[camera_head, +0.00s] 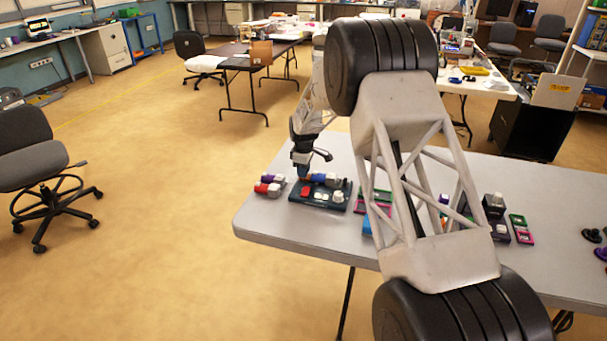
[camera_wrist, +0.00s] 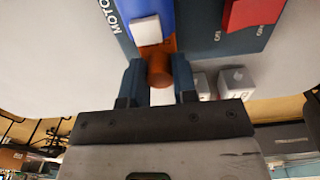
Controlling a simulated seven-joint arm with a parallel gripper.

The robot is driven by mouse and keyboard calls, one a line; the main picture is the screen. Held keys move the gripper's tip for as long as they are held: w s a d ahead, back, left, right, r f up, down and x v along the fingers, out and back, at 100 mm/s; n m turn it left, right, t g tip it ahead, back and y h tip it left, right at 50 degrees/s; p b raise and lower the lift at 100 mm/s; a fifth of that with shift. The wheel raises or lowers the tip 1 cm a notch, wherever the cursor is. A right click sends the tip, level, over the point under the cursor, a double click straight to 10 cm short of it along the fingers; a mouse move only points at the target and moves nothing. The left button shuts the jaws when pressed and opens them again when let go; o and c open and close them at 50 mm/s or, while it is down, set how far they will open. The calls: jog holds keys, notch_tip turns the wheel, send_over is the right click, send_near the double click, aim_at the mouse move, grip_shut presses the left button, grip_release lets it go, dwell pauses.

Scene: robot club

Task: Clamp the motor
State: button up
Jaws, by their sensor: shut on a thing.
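A dark teal board (camera_head: 318,203) lies near the left end of the grey table, under my gripper (camera_head: 302,172). In the wrist view a blue block (camera_wrist: 158,15) with a white piece (camera_wrist: 146,30) sits on the board beside lettering that reads "MOTO", cut off by the frame. An orange-brown rounded part (camera_wrist: 160,68) sticks out at the blue block's near side. My gripper's two dark fingers are shut on this orange part, one on each side. Whether the part clamps the blue block I cannot tell. A red block (camera_wrist: 250,12) lies on the board to the right.
Two pale grey cubes (camera_wrist: 234,82) lie off the board, right of my fingers. Small red, purple and white pieces (camera_head: 268,187) lie left of the board. My arm hides the table's middle. Magenta and green trays (camera_head: 521,229) stand at the right; the table's front-left corner is clear.

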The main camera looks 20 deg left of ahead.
jog(key=shift+d, duration=1.1)
jog(key=o, duration=0.5)
jog(key=shift+r, duration=0.15)
jog(key=shift+r, duration=2.85)
